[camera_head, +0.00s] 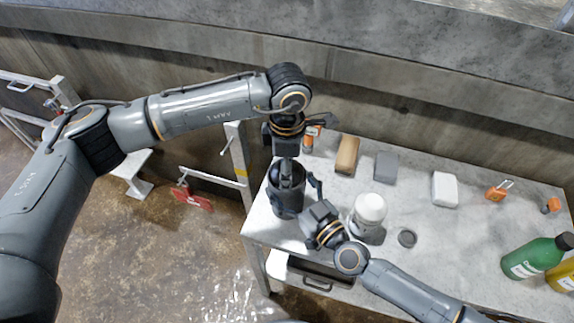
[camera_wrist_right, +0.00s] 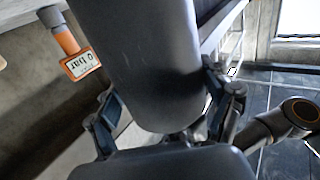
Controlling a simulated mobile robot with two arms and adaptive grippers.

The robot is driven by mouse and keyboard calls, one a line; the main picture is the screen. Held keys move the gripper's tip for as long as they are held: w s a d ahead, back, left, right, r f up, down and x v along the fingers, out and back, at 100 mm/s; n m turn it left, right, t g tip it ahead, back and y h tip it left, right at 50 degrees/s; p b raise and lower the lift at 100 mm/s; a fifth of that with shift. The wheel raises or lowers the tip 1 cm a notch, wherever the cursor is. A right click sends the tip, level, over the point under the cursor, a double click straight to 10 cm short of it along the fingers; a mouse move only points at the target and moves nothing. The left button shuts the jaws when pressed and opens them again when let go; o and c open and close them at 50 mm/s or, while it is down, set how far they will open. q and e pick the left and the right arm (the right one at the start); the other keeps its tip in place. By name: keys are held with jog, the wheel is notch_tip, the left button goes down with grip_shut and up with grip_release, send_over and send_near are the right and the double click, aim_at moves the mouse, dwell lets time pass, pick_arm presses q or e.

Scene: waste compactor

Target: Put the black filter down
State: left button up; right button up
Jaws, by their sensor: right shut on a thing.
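The black filter (camera_head: 288,203), a dark cylinder, is upright at the left end of the grey table (camera_head: 345,170). I cannot tell whether its base touches the tabletop. My right gripper (camera_head: 314,188) comes from the lower right and is shut on the filter's side. In the right wrist view the filter (camera_wrist_right: 155,60) fills the middle, between the fingers of my right gripper (camera_wrist_right: 165,110). My left gripper (camera_head: 286,158) points down directly over the filter's top. Its fingers are hidden or too dark to read.
A white jar (camera_head: 369,208) and a small dark ring (camera_head: 407,238) stand right of my right gripper. Behind are an orange gauge (camera_head: 310,134), a brown block (camera_head: 347,154), a grey block (camera_head: 386,166) and a white block (camera_head: 445,189). A green bottle (camera_head: 535,258) is far right.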

pick_arm(q)
jog(key=shift+f, duration=0.25)
jog(key=shift+s+a+f, duration=0.1)
jog(key=shift+s+f, duration=0.05)
jog(key=shift+f, duration=0.25)
pick_arm(e)
jog(key=shift+s+a+r, duration=0.1)
jog(key=shift+s, duration=0.05)
pick_arm(q)
jog(key=o, duration=1)
jog(key=shift+f, duration=0.1)
jog(key=shift+c, duration=0.2)
jog(key=shift+o, duration=0.9)
notch_tip(320, 180, up, 14)
jog(key=shift+f, duration=0.15)
